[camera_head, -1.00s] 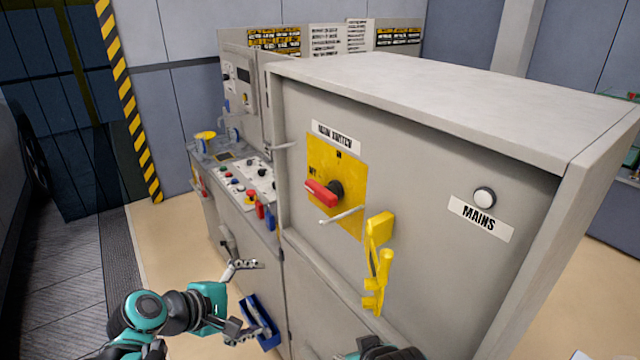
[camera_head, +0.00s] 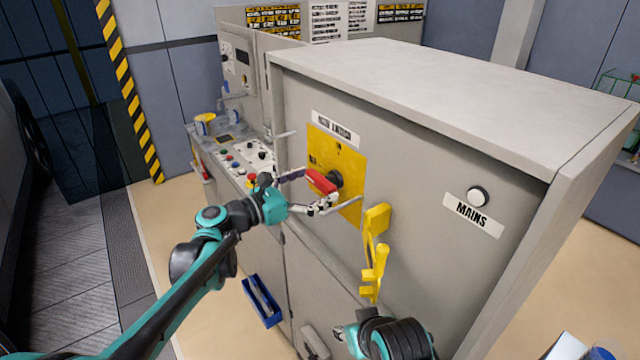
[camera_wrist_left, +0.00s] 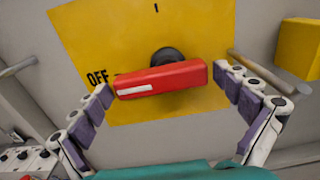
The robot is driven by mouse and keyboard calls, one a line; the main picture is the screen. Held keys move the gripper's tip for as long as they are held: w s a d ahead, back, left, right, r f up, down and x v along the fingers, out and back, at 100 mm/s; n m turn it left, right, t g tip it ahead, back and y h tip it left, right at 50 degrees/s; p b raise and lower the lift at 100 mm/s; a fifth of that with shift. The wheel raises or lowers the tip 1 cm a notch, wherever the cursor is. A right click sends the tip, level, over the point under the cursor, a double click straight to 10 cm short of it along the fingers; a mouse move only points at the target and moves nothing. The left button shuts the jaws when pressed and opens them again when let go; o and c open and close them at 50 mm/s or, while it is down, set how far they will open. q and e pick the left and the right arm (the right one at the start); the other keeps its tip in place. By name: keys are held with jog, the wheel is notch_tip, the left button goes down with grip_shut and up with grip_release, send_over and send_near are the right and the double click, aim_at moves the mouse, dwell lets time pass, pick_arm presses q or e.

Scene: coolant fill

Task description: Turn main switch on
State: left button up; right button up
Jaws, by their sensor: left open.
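The main switch has a red handle (camera_head: 322,181) on a black hub, on a yellow plate (camera_head: 350,160) on the cabinet's front. In the left wrist view the red handle (camera_wrist_left: 162,79) lies nearly level, its white-marked end pointing at "OFF"; an "I" mark is at the plate's top. My left gripper (camera_head: 308,190) is at the handle. In the left wrist view its open fingers (camera_wrist_left: 162,88) stand on either side of the handle, one near each end; I cannot tell whether they touch it. Part of my right arm (camera_head: 385,338) shows at the bottom; its fingers are not clearly visible.
A yellow bracket (camera_head: 376,250) sits on the cabinet below right of the switch. A white round lamp (camera_head: 477,196) is above the "MAINS" label (camera_head: 473,215). A control desk (camera_head: 245,165) stands left, and a blue tray (camera_head: 262,302) hangs low.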

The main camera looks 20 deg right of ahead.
pick_arm(q)
jog(key=shift+w+d, duration=0.15)
jog(key=shift+d, duration=0.3)
jog(key=c, duration=1)
jog(key=shift+o, duration=0.2)
